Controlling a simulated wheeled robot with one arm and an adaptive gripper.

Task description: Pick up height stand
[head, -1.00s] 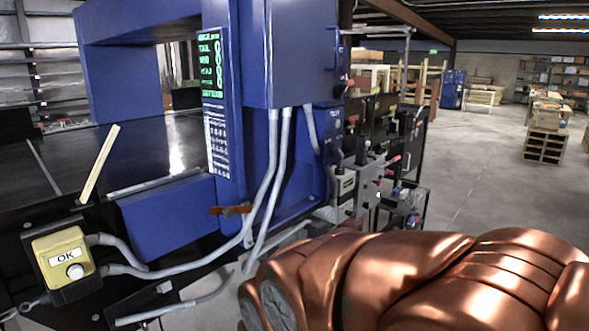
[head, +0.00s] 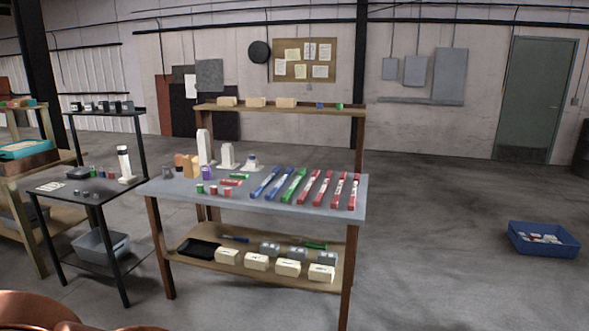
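A wooden-legged workbench (head: 312,206) with a grey top stands in the middle of the head view. At its back left are three white upright pieces: a tall one (head: 204,148), a medium one (head: 227,157) on a wide foot, and a short one (head: 252,162). A white cylinder with a dark top band (head: 124,164) stands on the small black table (head: 60,183) to the left. I cannot tell which of these is the height stand. My gripper is not in view.
Red, blue and green bars (head: 294,185) lie in a row on the workbench, with small blocks to their left. Its lower shelf holds a black tray (head: 199,248) and white boxes (head: 288,267). A blue bin (head: 543,239) sits on the right floor. The floor in front is open.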

